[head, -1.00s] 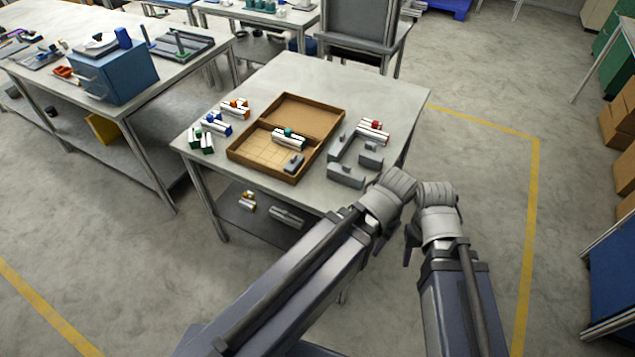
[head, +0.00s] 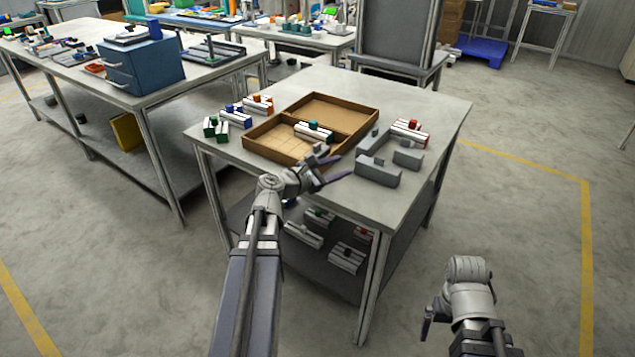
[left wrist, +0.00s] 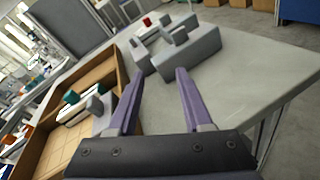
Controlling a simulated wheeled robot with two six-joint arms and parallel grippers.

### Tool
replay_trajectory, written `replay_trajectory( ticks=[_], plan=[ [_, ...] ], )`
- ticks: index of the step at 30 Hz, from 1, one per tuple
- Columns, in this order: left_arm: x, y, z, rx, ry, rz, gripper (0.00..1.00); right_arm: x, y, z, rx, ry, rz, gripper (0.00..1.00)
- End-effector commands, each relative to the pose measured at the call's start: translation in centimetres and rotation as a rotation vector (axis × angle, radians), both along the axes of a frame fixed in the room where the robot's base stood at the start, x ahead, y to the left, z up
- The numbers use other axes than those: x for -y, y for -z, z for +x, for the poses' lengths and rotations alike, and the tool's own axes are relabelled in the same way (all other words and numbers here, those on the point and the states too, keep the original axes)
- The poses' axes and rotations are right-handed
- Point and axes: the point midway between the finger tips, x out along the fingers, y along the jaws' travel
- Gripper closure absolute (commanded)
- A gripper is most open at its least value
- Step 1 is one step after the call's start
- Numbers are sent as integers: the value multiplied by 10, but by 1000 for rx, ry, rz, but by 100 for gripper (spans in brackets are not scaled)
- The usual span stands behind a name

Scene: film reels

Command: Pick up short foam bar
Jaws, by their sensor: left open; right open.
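Several grey foam bars with small knobs lie on the table. In the head view, a shorter-looking one (head: 410,158) sits at the right, beside a longer one (head: 380,174) nearer the front edge. Another grey bar (head: 321,149) is in the brown box, partly hidden by my left gripper. Which is the short foam bar is not certain. My left gripper (head: 335,169) is open and empty above the table's front edge, near the box. In the left wrist view its fingers (left wrist: 160,76) point towards the grey bars (left wrist: 188,52), apart from them. My right gripper (head: 434,318) is low, away from the table.
The brown two-part box (head: 262,146) holds a white bar with a green knob (head: 314,131). White bars with coloured knobs (head: 237,117) stand left of it, and a red-knobbed one (head: 410,131) at right. More bars lie on the lower shelf (head: 330,270). The table's right rear is bare.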

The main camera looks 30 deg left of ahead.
Motion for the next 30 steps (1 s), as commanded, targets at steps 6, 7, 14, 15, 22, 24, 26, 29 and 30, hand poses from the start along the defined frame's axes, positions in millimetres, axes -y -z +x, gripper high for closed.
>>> replay_trajectory(
  ticks=[6, 7, 14, 15, 22, 24, 26, 29, 30],
  plan=[
    [-93, 8, -11, 77, -238, -332, 50, 0, 42, 0, 0, 0, 0, 0],
    [-99, 8, -12, 85, -254, -357, 50, 0, 43, 0, 0, 0, 0, 0],
    [-116, 4, -16, 104, -294, -426, 50, 0, 45, 0, 0, 0, 0, 0],
    [-116, 3, -15, 103, -293, -427, 50, 0, 45, 0, 0, 0, 0, 0],
    [-113, 4, 6, 103, -289, -424, 50, 0, 45, 0, 0, 0, 0, 0],
    [-112, 4, 10, 103, -290, -423, 50, 0, 45, 0, 0, 0, 0, 0],
    [-112, 4, 11, 103, -291, -423, 50, 0, 45, 0, 0, 0, 0, 0],
    [-111, 5, 12, 103, -291, -422, 50, 0, 46, 0, 0, 0, 0, 0],
    [-111, 5, 15, 103, -290, -422, 50, 0, 46, 0, 0, 0, 0, 0]
  ],
)
